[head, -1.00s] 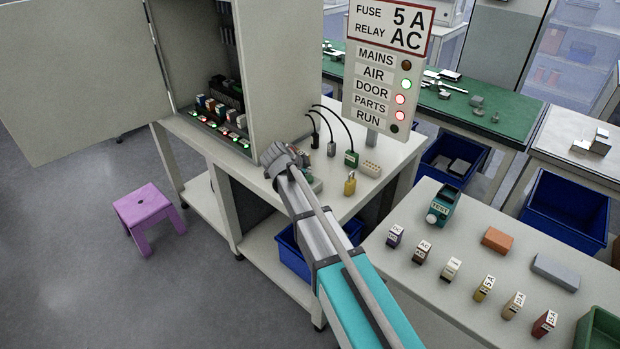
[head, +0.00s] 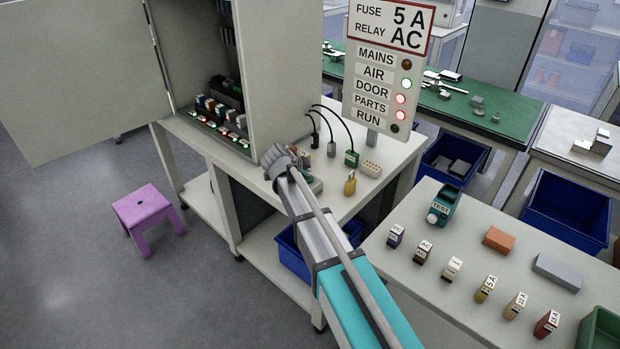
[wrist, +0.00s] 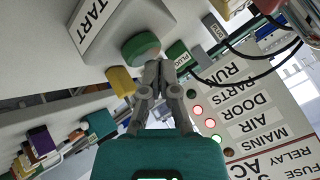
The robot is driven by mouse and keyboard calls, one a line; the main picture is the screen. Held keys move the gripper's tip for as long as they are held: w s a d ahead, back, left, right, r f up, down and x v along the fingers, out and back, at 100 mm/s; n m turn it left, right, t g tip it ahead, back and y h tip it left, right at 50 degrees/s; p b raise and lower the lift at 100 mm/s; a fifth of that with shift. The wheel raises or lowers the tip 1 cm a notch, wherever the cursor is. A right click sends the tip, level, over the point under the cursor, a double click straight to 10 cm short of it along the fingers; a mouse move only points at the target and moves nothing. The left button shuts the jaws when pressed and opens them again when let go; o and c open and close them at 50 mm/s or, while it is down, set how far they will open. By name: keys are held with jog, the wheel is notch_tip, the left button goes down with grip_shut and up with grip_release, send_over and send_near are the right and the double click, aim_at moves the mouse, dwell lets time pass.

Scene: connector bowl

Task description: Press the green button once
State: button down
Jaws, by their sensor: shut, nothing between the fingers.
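My gripper (wrist: 157,68) is shut and empty. Its fingertips overlap the lower right edge of the button in the picture; I cannot tell whether they touch it.
A yellow padlock (head: 350,183), a green plug (head: 351,158) and cables stand close to my gripper. The cabinet (head: 275,75) rises to its left. The sign (head: 389,65) shows AIR green, DOOR and PARTS red, MAINS and RUN dark.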

jog(key=shift+f+b, duration=0.45)
jog(key=shift+b, duration=0.05)
dwell(0.6)
jog(key=shift+r, duration=0.1)
jog(key=shift+r+p, duration=0.85)
jog(key=shift+p, duration=0.1)
jog(key=shift+r+p, duration=2.5)
jog(key=shift+p, duration=0.05)
